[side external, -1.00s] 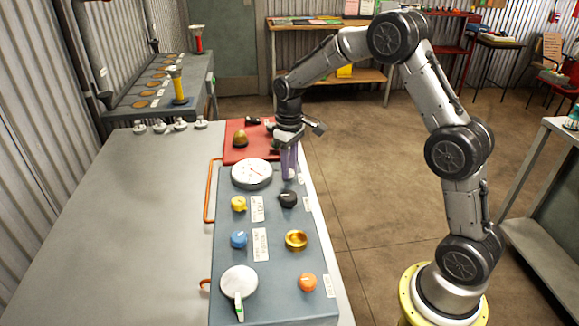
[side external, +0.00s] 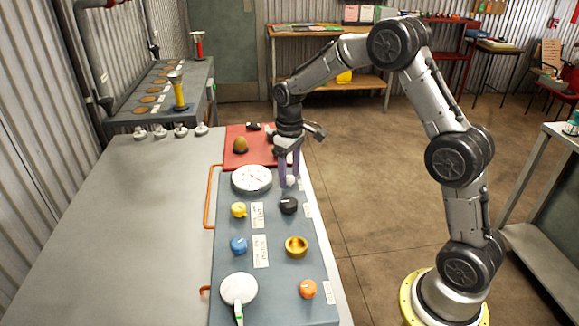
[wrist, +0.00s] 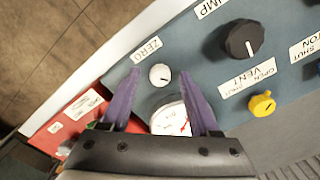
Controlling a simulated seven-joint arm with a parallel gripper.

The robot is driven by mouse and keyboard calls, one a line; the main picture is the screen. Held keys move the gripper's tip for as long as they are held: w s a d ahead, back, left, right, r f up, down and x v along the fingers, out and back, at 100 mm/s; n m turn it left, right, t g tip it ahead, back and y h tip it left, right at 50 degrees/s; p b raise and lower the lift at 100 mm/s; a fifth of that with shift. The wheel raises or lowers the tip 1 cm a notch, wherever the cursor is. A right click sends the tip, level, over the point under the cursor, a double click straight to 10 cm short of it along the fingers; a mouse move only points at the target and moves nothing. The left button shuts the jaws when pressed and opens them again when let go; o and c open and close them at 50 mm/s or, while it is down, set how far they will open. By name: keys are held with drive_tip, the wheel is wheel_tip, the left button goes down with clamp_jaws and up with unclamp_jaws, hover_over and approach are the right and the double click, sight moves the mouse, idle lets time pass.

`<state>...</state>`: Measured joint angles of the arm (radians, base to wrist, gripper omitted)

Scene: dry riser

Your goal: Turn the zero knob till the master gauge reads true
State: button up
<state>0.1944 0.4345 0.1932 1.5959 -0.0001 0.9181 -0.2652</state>
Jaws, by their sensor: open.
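The small white zero knob (wrist: 160,74) sits beside its ZERO label (wrist: 141,50) on the blue-grey panel; it also shows in the side view (side external: 291,181). My gripper (side external: 289,183) is open and points down at the knob. In the wrist view my purple fingertips (wrist: 160,72) lie one on each side of the knob with gaps. I cannot tell how far down around it they reach. The master gauge (side external: 252,179) is a round white dial beside the knob. In the wrist view the gauge (wrist: 168,118) is partly hidden and shows a red needle; its reading is not legible.
A red board (side external: 262,157) lies behind. The bench left is clear.

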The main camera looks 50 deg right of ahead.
sight(289, 177)
wheel_tip(289, 177, up, 14)
idle(0.5)
drive_tip(key=shift+f, duration=0.1)
drive_tip(key=s+a+r+t, duration=0.3)
drive_tip(key=s+a+r, duration=0.3)
drive_tip(key=s+r, duration=0.6)
drive_tip(key=s+a+f+t, duration=0.2)
drive_tip(key=s+f, duration=0.9)
drive_tip(key=s, duration=0.5)
drive_tip(key=shift+s+a+f+m+t, duration=0.15)
drive_tip(key=shift+s+a+m+t, duration=0.15)
drive_tip(key=shift+a+m, duration=0.1)
